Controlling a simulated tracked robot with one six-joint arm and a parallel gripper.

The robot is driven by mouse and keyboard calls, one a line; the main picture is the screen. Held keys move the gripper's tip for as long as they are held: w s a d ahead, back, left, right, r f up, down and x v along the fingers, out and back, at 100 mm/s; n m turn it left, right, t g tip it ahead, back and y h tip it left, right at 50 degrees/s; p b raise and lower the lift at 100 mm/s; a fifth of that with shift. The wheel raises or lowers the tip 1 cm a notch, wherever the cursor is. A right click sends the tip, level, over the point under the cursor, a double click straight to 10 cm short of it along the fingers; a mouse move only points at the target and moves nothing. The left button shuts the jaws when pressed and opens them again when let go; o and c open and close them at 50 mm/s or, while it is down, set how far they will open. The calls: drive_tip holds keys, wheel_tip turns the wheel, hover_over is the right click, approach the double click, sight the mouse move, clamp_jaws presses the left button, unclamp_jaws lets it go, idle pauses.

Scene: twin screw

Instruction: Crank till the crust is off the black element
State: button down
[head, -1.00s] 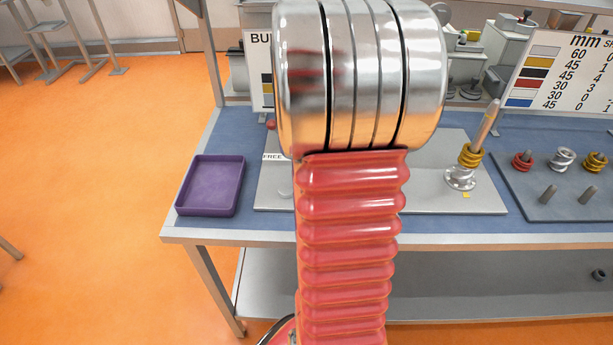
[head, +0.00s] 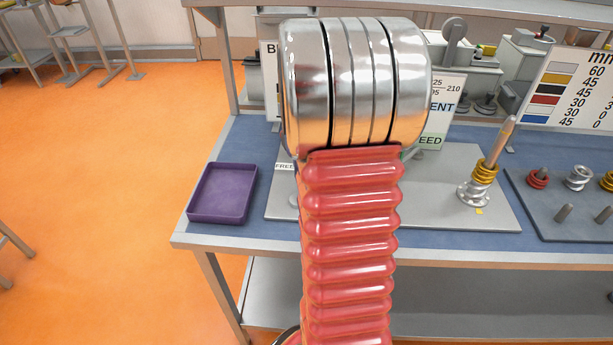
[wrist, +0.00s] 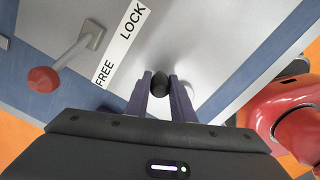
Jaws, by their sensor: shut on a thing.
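In the wrist view my gripper (wrist: 159,98) is shut on a black rounded knob (wrist: 160,83), which sits between its two purple fingers. Whether this knob is the crank's handle I cannot tell. It is above the grey plate, close to the FREE/LOCK label (wrist: 120,44). In the head view my red and silver arm covers the middle of the bench and hides my gripper and the knob. I cannot make out the black element or any crust on it.
A red-knobbed lever (wrist: 75,58) stands by the label. In the head view, a purple tray (head: 222,216) is at the left, a tilted post (head: 497,143) with gold and silver rings is on the plate, and a pegboard (head: 530,215) with coloured rings is at the right.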

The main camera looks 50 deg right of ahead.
drive_tip(key=shift+w+a+f+n, duration=0.1)
drive_tip(key=shift+w+a+n, duration=0.15)
drive_tip(key=shift+n, duration=0.4)
drive_tip(key=shift+w+a+n, duration=0.15)
drive_tip(key=shift+a+n, duration=0.15)
drive_tip(key=shift+n, duration=0.35)
drive_tip(key=c, duration=1.5)
unclamp_jaws()
drive_tip(key=shift+c, duration=0.2)
drive_tip(key=shift+d, duration=0.1)
wheel_tip(320, 180, up, 14)
